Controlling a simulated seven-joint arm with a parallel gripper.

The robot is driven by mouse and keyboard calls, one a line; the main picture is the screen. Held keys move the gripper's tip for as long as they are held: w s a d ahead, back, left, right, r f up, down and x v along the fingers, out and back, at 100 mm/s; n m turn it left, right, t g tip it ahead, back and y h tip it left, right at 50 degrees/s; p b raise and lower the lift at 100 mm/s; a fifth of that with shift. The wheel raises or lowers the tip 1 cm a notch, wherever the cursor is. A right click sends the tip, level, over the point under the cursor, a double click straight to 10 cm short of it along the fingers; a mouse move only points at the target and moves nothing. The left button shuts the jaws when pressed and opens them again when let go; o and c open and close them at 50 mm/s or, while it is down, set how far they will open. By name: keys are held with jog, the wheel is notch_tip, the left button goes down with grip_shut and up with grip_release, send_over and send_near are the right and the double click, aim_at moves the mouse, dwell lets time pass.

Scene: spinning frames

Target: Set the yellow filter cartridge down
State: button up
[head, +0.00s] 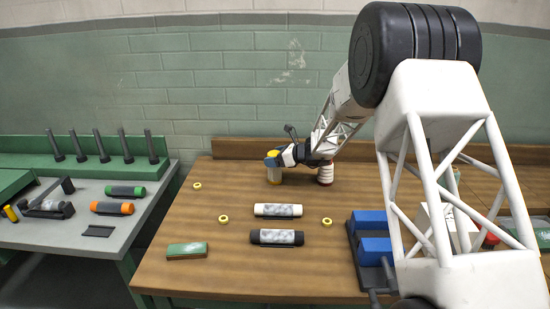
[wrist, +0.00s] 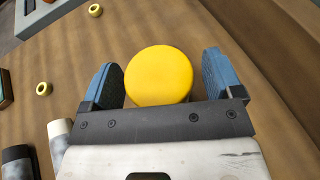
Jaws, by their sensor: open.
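The yellow filter cartridge (head: 274,176) stands upright on the wooden table, near its back edge. In the wrist view its round yellow top (wrist: 160,76) shows between the two blue finger pads. My gripper (head: 274,158) is at the cartridge's upper end in the head view and covers part of it. In the wrist view my gripper (wrist: 160,72) is open, with a gap on either side of the cartridge. The cartridge's lower part is hidden in the wrist view.
A red-and-white cylinder (head: 326,174) stands just right of the cartridge. A white cartridge (head: 278,210) and a black one (head: 262,237) lie in front. Small yellow rings (head: 223,219) and a green block (head: 187,250) lie around. Blue blocks (head: 371,220) sit at right. The table's left back is mostly clear.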

jog(key=shift+r, duration=0.1)
jog(key=v, duration=1.2)
dwell(0.7)
